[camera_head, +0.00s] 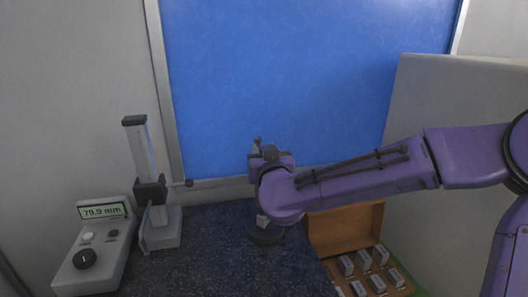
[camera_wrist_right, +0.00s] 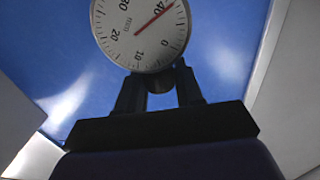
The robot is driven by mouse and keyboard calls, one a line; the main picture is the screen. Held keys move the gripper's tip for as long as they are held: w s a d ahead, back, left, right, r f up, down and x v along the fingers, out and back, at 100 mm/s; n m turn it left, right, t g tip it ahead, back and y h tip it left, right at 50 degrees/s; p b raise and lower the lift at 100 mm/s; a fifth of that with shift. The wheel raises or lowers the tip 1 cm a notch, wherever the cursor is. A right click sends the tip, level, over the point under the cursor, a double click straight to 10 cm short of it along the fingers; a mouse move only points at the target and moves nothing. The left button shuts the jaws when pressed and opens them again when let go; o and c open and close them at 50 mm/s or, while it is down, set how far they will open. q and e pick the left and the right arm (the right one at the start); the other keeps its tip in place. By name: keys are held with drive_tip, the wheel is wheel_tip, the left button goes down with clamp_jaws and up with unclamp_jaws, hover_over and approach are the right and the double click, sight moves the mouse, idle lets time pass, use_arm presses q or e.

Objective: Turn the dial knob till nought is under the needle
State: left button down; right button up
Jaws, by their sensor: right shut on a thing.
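The dial gauge (camera_wrist_right: 130,40) shows in the right wrist view, its white face tilted and cut off by the top edge. Its red needle (camera_wrist_right: 155,18) points just past 40, on the side towards 0. The 0 mark sits at the lower right of the face. The small round dial knob (camera_wrist_right: 159,82) is below the face, between the fingers of my right gripper (camera_wrist_right: 159,84), which is shut on it. In the head view my right gripper (camera_head: 265,154) is over the gauge's dark round base (camera_head: 265,235) and hides most of the gauge. My left gripper is not in view.
A height stand (camera_head: 143,165) and a grey console (camera_head: 92,262) reading 79.9 mm stand at the left. An open wooden box (camera_head: 345,228) with several grey blocks lies at the right, below my arm. The dark tabletop (camera_head: 215,255) is clear at the front centre.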

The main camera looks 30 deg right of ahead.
drive_tip(key=n+y, duration=0.1)
drive_tip(key=y, duration=0.1)
drive_tip(key=n+y, duration=0.2)
drive_tip(key=y, duration=0.1)
drive_tip(key=shift+d+n+t+y, duration=0.2)
drive_tip(key=shift+n+t+y, duration=0.1)
drive_tip(key=shift+t, duration=0.1)
drive_tip(key=n+y, duration=0.2)
drive_tip(key=y, duration=0.1)
drive_tip(key=n+g+y, duration=0.1)
drive_tip(key=n+y, duration=0.2)
drive_tip(key=y, duration=0.1)
drive_tip(key=shift+g+y, duration=0.3)
drive_tip(key=shift+f+n+g+y+b, duration=0.15)
drive_tip(key=shift+n+g+y+b, duration=0.55)
drive_tip(key=shift+y+b, duration=0.45)
drive_tip(key=shift+n+g+y+b, duration=0.4)
drive_tip(key=shift+n+y+b, duration=0.15)
drive_tip(key=shift+n+b, duration=0.1)
drive_tip(key=shift+r, duration=0.2)
drive_tip(key=shift+a, duration=0.1)
drive_tip(key=o, duration=0.9)
drive_tip(key=shift+w, duration=0.1)
